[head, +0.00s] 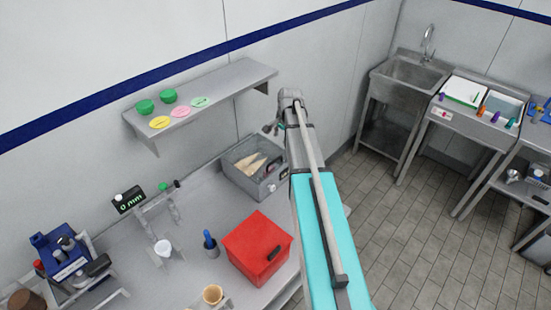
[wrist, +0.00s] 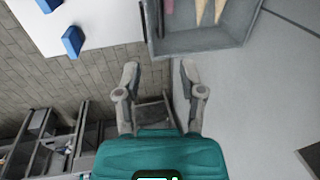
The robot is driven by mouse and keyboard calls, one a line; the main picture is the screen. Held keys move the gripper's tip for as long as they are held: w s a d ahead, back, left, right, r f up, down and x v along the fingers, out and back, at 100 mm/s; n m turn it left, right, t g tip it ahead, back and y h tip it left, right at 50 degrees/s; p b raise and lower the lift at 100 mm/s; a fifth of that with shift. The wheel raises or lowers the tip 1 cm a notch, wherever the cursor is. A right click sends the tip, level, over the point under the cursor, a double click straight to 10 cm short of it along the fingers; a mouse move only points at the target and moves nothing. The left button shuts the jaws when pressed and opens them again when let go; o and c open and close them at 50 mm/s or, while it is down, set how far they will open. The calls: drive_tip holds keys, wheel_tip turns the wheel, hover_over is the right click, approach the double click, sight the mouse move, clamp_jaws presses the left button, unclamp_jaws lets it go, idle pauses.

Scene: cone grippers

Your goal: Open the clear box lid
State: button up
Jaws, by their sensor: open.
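The clear box (head: 246,172) stands on the counter near the wall, with pale cones (head: 252,165) visible inside. A dark handle-like part (head: 284,172) shows at its right side. I cannot make out the lid clearly or tell whether it is closed. My gripper (head: 270,128) is above the box's far side, close to the wall, partly behind my arm. In the wrist view my gripper (wrist: 160,72) is open with nothing between its fingers. The box (wrist: 205,42) shows at the top there, beyond the fingertips and apparently apart from them.
A red box (head: 255,250) stands in front of the clear box. A shelf (head: 200,100) with green bowls and coloured discs hangs on the wall to the left. A sink (head: 415,75) is at the back right. Open tiled floor (head: 410,220) lies right of the counter.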

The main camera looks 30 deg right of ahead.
sight(275, 160)
drive_tip(key=shift+f, duration=0.2)
drive_tip(key=f+b, duration=0.4)
drive_tip(key=w+f+b, duration=0.1)
drive_tip(key=f+b, duration=0.3)
drive_tip(key=b, duration=0.1)
drive_tip(key=w+a+f+b, duration=0.1)
drive_tip(key=f+b, duration=0.3)
drive_tip(key=f, duration=0.1)
drive_tip(key=shift+w, duration=0.25)
idle(0.3)
drive_tip(key=shift+f, duration=0.1)
clamp_jaws()
idle(0.3)
